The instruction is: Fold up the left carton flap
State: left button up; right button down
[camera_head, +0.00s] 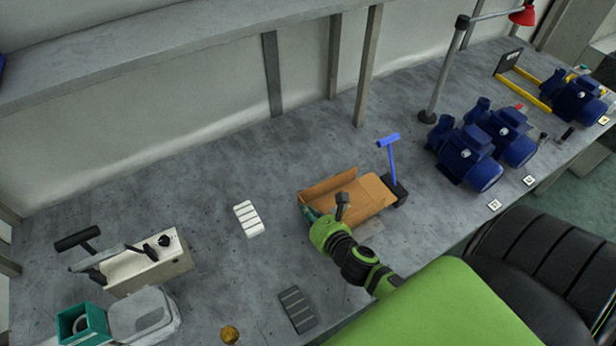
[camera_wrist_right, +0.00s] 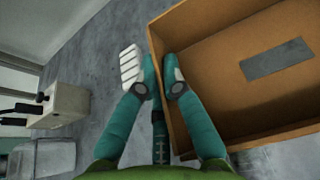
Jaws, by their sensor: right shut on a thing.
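The open brown cardboard carton (camera_head: 368,197) lies on the grey bench, with its back wall standing up. It fills the right side of the wrist view (camera_wrist_right: 228,60). Its left flap (camera_wrist_right: 156,42) stands upright along the carton's left edge in the wrist view. My right gripper (camera_head: 313,214) is at the carton's left end. In the wrist view its fingertips (camera_wrist_right: 163,72) straddle that flap, one outside and one inside, and are shut on it. The fingers hide part of the flap. My left gripper is not in view.
A white ribbed block (camera_head: 248,218) lies left of the carton and a dark ribbed pad (camera_head: 297,309) in front. A blue-topped stand (camera_head: 391,160) is close on the carton's right. Blue pumps (camera_head: 467,153) stand farther right. A handled fixture (camera_head: 147,266) stands left.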

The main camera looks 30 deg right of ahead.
jog(key=c, duration=1.4)
grip_release()
jog(key=shift+o, duration=0.2)
jog(key=v, duration=1.2)
jog(key=shift+s+d, duration=0.1)
